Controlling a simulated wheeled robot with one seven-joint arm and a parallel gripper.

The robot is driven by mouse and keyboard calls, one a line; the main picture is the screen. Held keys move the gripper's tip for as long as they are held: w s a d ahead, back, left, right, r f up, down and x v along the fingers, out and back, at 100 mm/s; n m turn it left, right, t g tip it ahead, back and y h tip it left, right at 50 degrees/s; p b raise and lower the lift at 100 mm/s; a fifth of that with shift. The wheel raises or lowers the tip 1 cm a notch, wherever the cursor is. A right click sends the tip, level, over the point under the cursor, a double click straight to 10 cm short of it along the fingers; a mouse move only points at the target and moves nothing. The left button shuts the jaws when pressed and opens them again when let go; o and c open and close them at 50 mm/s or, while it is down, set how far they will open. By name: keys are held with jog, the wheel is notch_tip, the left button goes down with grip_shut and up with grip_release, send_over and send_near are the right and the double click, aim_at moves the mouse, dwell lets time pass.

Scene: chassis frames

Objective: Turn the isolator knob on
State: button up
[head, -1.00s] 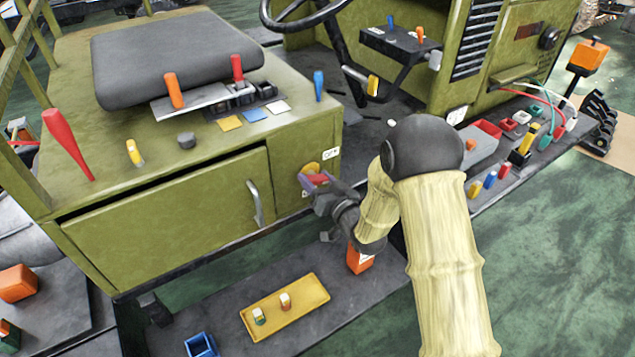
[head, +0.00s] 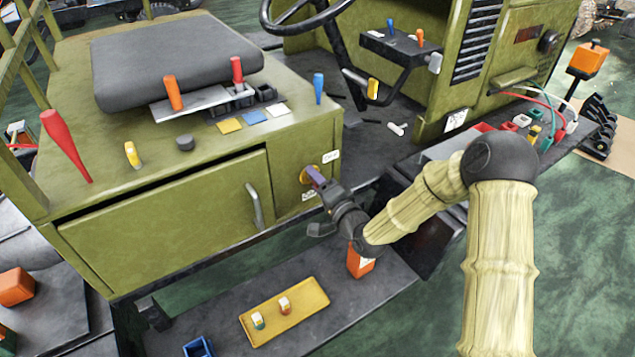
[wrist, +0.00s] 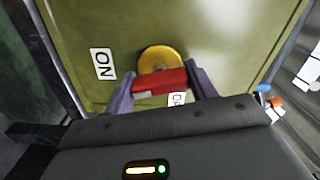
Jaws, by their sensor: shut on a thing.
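The isolator knob is a red handle (wrist: 160,82) on a round yellow disc (wrist: 160,58), mounted on the olive panel (head: 290,160) right of the drawer. In the wrist view the handle lies nearly level across the lower disc. An ON label (wrist: 103,63) is left of the disc. A second label (wrist: 177,99), partly hidden, is just below the handle. My gripper (wrist: 162,86) has its purple fingers at the two ends of the handle, shut on it. In the head view my gripper (head: 315,177) hides most of the knob, with a bit of yellow showing.
The drawer handle (head: 255,205) is left of the knob. Below are a dark step with a yellow tray (head: 290,318), an orange box (head: 360,263) and a blue bin (head: 198,347). Levers and coloured tools stand on the olive top above.

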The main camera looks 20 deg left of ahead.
jog(key=shift+f+m, duration=0.1)
jog(key=shift+m, duration=1.5)
jog(key=o, duration=1)
jog(key=p+v, duration=0.1)
jog(key=v, duration=0.9)
jog(key=p+v, duration=0.1)
jog(key=v, duration=0.4)
jog(key=shift+w+d+r+p, duration=0.1)
jog(key=shift+r+p, duration=0.25)
